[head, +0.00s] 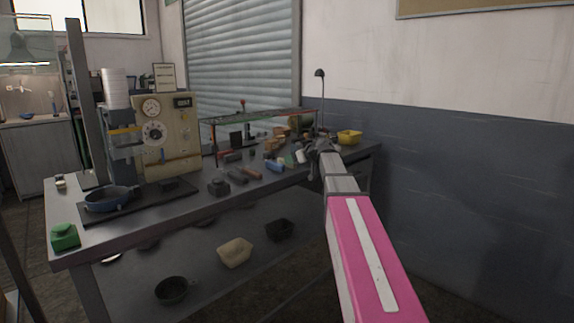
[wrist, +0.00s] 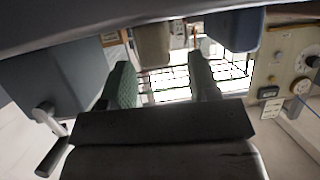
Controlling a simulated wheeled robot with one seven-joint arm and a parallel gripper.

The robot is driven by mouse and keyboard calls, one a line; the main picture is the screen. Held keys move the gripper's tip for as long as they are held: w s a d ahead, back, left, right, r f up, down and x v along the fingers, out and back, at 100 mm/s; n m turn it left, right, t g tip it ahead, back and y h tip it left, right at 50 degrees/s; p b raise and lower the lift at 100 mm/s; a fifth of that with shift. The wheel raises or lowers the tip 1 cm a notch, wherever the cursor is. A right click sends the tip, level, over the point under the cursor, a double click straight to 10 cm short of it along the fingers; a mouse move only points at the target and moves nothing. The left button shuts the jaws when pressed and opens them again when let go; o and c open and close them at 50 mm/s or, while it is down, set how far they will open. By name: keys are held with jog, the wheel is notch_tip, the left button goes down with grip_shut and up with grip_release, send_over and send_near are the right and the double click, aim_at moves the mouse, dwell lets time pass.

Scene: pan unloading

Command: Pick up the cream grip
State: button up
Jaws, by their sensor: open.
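The cream grip (head: 300,156) is a small pale piece on the workbench, just left of my gripper (head: 316,147) in the head view. In the wrist view, which looks upside down, a beige block that appears to be the cream grip (wrist: 152,45) shows between the two green fingers. My gripper (wrist: 160,62) is open, with nothing held between its fingers. Whether the fingers reach around the grip or stop short of it cannot be told. My arm hides part of the bench there.
A blue piece (head: 275,166) lies left of the cream grip; a blue block (wrist: 237,28) also shows in the wrist view. A blue pan (head: 108,199), a dial panel (head: 168,135), a yellow bin (head: 349,137) and a green block (head: 65,236) stand on the bench (head: 205,217).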

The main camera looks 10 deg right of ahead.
jog(key=x, duration=0.2)
jog(key=shift+w+a+f, duration=0.1)
jog(key=shift+w+a, duration=0.05)
jog(key=shift+w, duration=0.05)
jog(key=shift+c, duration=0.3)
jog(key=c, duration=1)
jog(key=shift+o, duration=0.2)
